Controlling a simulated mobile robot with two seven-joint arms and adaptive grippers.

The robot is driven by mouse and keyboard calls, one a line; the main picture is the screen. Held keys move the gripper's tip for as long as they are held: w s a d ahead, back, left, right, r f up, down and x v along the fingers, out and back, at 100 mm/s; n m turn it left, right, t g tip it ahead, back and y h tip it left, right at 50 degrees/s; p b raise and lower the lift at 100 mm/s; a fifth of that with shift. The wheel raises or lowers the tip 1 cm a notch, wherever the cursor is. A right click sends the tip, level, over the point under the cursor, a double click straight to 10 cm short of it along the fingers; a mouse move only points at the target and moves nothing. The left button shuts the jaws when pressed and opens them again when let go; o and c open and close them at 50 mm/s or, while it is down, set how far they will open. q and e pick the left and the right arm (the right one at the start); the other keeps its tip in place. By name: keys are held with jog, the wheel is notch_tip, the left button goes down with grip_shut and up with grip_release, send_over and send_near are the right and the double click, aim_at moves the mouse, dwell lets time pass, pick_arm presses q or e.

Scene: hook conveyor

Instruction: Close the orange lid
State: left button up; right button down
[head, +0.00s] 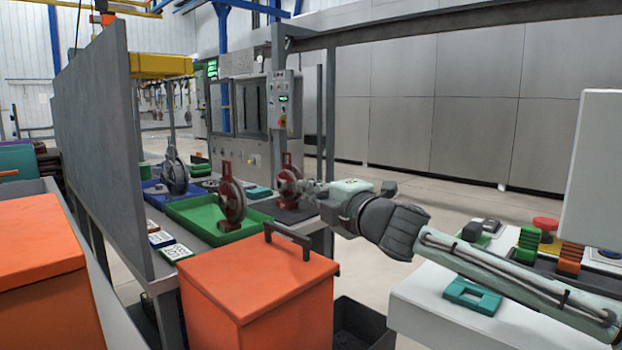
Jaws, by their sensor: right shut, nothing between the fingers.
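An orange lid (250,275) with a dark bar handle (287,240) lies flat, or nearly so, on an orange box (285,318) at the bottom centre. I see no clear gap under its near edge. My right gripper (308,189) is shut and empty. It is beyond the lid in the picture, up and to the right of the handle, and does not touch it. It overlaps the view of the workbench's right end. A second orange box (40,245) stands at the left edge. My left gripper is not in view.
A grey upright panel (105,150) stands left of the workbench. The bench holds a green tray (190,222), a blue tray (155,198) and red-stand wheels (230,200). A white table (420,300) with coloured parts is at right. A dark bin (360,325) sits low beside the box.

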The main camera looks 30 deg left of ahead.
jog(key=w+f, duration=0.2)
jog(key=f, duration=0.1)
jog(key=w+d+f+m+p, duration=0.1)
jog(key=w+f, duration=0.1)
jog(key=f, duration=0.1)
jog(key=w+f+m, duration=0.1)
jog(key=w+f, duration=0.2)
jog(key=f, duration=0.1)
jog(key=shift+d+h, duration=0.3)
jog(key=shift+h, duration=0.1)
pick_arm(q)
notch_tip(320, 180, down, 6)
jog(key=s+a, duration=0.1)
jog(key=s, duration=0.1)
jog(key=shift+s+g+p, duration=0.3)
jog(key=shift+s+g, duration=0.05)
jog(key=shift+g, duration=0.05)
pick_arm(e)
jog(key=shift+w+d+f+m, duration=0.1)
jog(key=shift+f+m, duration=0.25)
jog(key=shift+m, duration=0.15)
